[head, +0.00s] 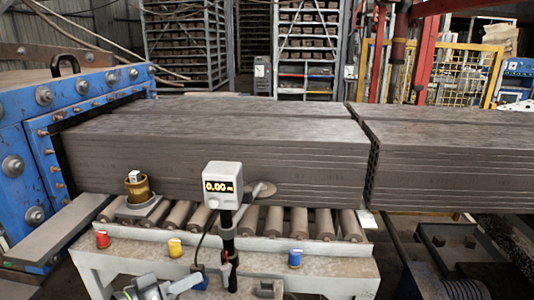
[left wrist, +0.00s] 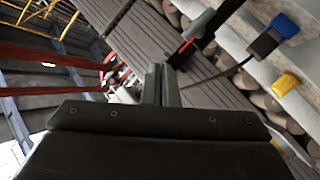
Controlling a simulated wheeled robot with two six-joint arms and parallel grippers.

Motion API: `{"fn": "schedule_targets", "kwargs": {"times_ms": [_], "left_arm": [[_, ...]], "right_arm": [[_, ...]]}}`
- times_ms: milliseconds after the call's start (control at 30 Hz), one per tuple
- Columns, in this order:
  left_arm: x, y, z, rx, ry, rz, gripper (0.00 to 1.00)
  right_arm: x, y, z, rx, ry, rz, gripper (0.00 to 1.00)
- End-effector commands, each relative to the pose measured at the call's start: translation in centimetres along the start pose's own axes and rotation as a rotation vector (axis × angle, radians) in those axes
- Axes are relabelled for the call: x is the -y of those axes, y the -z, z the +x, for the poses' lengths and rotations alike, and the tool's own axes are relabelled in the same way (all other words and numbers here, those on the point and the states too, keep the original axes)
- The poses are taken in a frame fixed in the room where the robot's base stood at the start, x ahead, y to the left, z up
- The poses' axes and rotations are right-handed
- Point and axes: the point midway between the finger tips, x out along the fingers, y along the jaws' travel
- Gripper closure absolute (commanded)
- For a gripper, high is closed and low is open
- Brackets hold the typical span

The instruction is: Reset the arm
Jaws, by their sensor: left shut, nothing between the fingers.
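My left gripper (head: 185,284) shows at the bottom edge of the head view, low in front of the roller table. In the left wrist view its two fingers (left wrist: 161,85) lie together, shut, with nothing between them. The rest of my left arm is mostly cut off by the lower edge of the head view. My right gripper shows in neither view.
A roller table (head: 250,250) carries a long grey hollow brick block (head: 210,160). A display gauge (head: 222,184) stands on a black post, with red, yellow (head: 175,247) and blue (head: 295,258) pieces along the front rail. A blue machine (head: 30,150) is at left.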

Motion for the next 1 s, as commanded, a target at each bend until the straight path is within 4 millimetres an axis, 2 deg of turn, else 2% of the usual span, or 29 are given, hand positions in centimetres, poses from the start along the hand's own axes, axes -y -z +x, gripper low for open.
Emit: {"fn": "schedule_targets", "kwargs": {"times_ms": [33,100,167,300,500,667,700,867,1000], "left_arm": [[2.0,-2.9,-0.8,0.043,0.093,0.022,1.00],[4.7,-6.5,-2.4,0.110,0.227,0.069,1.00],[6.8,-9.5,-4.1,0.177,0.341,0.105,1.00],[10.3,-15.6,-9.1,0.344,0.579,0.163,1.00],[12.5,-21.7,-16.4,0.571,0.829,0.192,1.00],[12.7,-25.4,-22.2,0.747,0.988,0.188,1.00],[14.0,-25.9,-21.1,0.741,0.977,0.190,1.00],[17.4,-28.4,-19.5,0.753,0.973,0.181,1.00],[20.8,-31.4,-18.3,0.769,0.970,0.169,1.00]], "right_arm": [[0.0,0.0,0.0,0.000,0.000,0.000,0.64],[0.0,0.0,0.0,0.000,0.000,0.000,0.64],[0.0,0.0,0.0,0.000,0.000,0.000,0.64],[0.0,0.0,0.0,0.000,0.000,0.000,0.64],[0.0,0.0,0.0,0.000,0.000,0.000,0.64],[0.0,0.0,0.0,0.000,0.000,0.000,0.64],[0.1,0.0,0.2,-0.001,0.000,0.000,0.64],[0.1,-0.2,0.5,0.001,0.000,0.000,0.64],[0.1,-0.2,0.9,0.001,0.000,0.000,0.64]]}}
